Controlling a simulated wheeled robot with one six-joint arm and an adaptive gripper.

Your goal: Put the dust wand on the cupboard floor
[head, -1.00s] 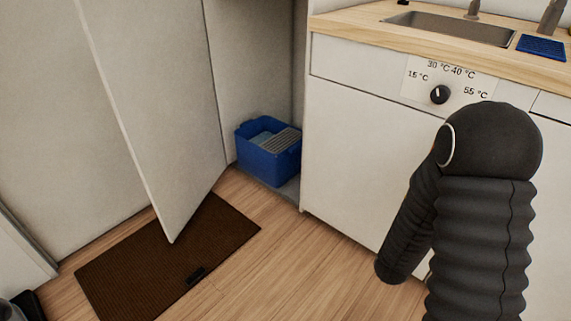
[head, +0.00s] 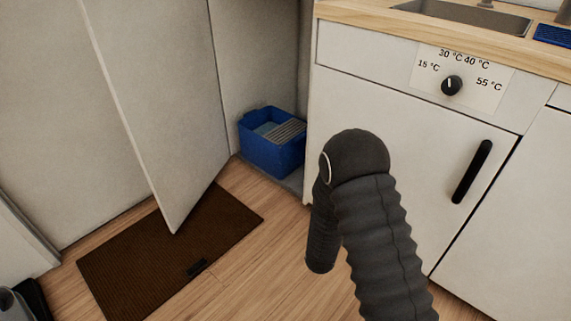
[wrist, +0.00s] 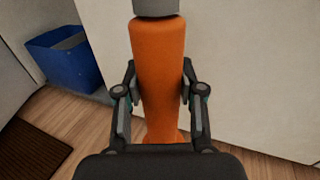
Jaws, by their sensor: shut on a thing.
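In the wrist view, my gripper (wrist: 160,108) is shut on the dust wand (wrist: 158,62), an orange tapering body with a grey part at the top edge. The wand's far end is cut off by the frame. In the head view my arm hides the gripper and the wand. The cupboard floor (head: 294,181) is a narrow grey strip beside and under a blue bucket, behind the open door (head: 165,110). A bit of that floor also shows in the wrist view, left of the wand. The wand is outside the cupboard, in front of the white cabinet.
The blue bucket (head: 271,152) with a grey grid stands in the cupboard and takes up much of the visible floor. A brown mat (head: 150,262) lies under the door's edge. The white cabinet (head: 400,120) with a dial and black handle (head: 472,172) stands right of the opening.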

